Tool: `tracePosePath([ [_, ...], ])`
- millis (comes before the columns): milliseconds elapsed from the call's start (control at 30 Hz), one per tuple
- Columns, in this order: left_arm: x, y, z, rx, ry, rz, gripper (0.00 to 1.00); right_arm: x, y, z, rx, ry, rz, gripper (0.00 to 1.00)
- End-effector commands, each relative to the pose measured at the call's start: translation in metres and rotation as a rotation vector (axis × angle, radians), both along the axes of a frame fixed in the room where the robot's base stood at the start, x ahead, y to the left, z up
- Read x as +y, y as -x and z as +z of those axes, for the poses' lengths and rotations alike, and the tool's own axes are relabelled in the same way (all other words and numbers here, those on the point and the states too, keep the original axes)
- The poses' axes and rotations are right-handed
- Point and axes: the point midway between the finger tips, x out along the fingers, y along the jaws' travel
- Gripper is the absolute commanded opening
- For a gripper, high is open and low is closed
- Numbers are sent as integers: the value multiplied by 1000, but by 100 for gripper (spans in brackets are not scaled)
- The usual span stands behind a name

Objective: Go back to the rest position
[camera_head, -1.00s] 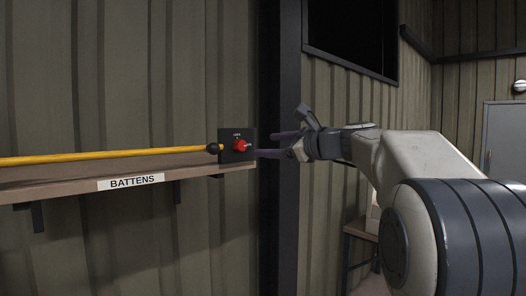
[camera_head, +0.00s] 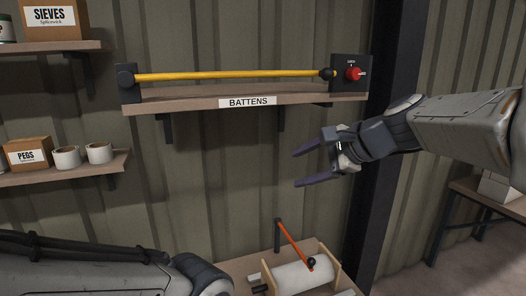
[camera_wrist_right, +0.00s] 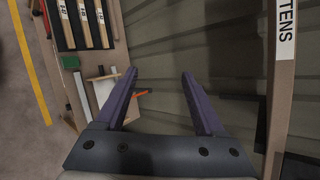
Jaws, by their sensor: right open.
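My right gripper (camera_head: 310,166) reaches in from the right in the head view, below the battens shelf and in front of the corrugated wall. Its two purple fingers are apart with nothing between them. In the right wrist view the open fingers (camera_wrist_right: 160,80) also show empty. My left arm comes in at the lower left of the head view; its gripper is out of the picture.
The battens shelf (camera_head: 200,105) has a yellow bar (camera_head: 230,75) above it and a black box with a red knob (camera_head: 352,73) at its right end. A bench with a white roll (camera_head: 300,275) and orange lever (camera_head: 295,245) stands below. Left shelves hold a pegs box (camera_head: 27,153).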

Motion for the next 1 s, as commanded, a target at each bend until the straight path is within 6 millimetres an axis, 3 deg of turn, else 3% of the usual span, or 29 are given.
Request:
tracePosePath([
  [33,0,0,-2,0,0,0,50,25,23,-26,11,89,115,71],
  [100,0,0,-4,0,0,0,50,49,56,-61,12,225,284,71],
  [233,0,0,-6,0,0,0,50,78,129,-124,-14,479,645,71],
  [400,0,0,-10,0,0,-1,50,78,223,-194,-106,787,1176,71],
  [500,0,0,-11,0,0,-1,50,64,262,-223,-174,920,1448,71],
  [600,0,0,-12,0,0,-1,50,51,284,-239,-226,1003,1631,71],
  [700,0,0,-12,0,0,-1,50,44,292,-246,-252,1040,1717,71],
  [1000,0,0,-12,0,0,-1,50,42,293,-247,-255,1048,1732,71],
])
